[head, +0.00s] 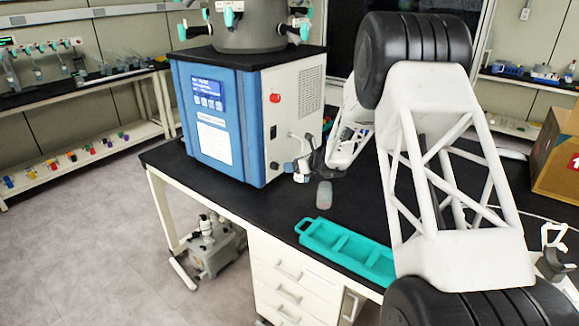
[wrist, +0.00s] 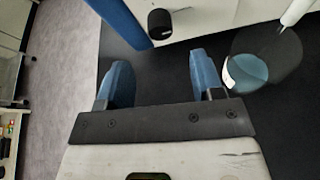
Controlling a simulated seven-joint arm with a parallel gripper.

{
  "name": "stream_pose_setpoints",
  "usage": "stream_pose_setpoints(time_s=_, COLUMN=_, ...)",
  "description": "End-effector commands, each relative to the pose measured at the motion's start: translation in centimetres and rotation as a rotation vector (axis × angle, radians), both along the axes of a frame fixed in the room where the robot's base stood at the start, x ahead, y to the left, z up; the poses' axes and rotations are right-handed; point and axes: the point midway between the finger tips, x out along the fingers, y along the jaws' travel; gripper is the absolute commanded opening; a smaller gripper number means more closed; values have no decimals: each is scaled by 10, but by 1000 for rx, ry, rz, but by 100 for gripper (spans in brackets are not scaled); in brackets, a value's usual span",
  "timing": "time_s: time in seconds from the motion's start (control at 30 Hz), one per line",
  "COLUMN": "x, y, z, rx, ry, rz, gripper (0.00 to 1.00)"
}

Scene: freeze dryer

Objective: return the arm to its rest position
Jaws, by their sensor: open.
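My gripper (head: 297,170) is low beside the right side of the blue and white freeze dryer (head: 212,125), just above the black bench top. In the wrist view, my gripper (wrist: 163,78) has its two blue fingers spread apart, with only dark bench between them. A clear, rounded vessel (head: 324,194) with a greyish look is on the bench to the right of my gripper. The wrist view shows a see-through vessel (wrist: 262,62) with blue-teal content, outside the right finger. The rest position itself is not marked in view.
A teal compartment tray (head: 346,249) lies near the bench's front edge. A black knob (wrist: 158,22) sticks out from the dryer's side, ahead of my fingers. A cardboard box (head: 557,155) stands at the right. Bare bench (head: 240,205) shows before the dryer.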

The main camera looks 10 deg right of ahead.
Motion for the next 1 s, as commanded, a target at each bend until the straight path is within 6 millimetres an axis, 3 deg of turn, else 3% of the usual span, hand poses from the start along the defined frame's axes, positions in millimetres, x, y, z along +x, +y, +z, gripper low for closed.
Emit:
stream_pose_setpoints(time_s=0.37, x=-1, y=0, z=1, rx=-1, ry=-1, rz=2, gripper=61)
stream_pose_setpoints(time_s=0.57, x=-11, y=4, z=13, rx=-34, ry=-21, rz=36, gripper=61)
stream_pose_setpoints(time_s=0.77, x=-41, y=16, z=44, rx=-129, ry=-74, rz=132, gripper=61)
stream_pose_setpoints(time_s=1.0, x=-101, y=33, z=90, rx=-299, ry=-169, rz=310, gripper=61)
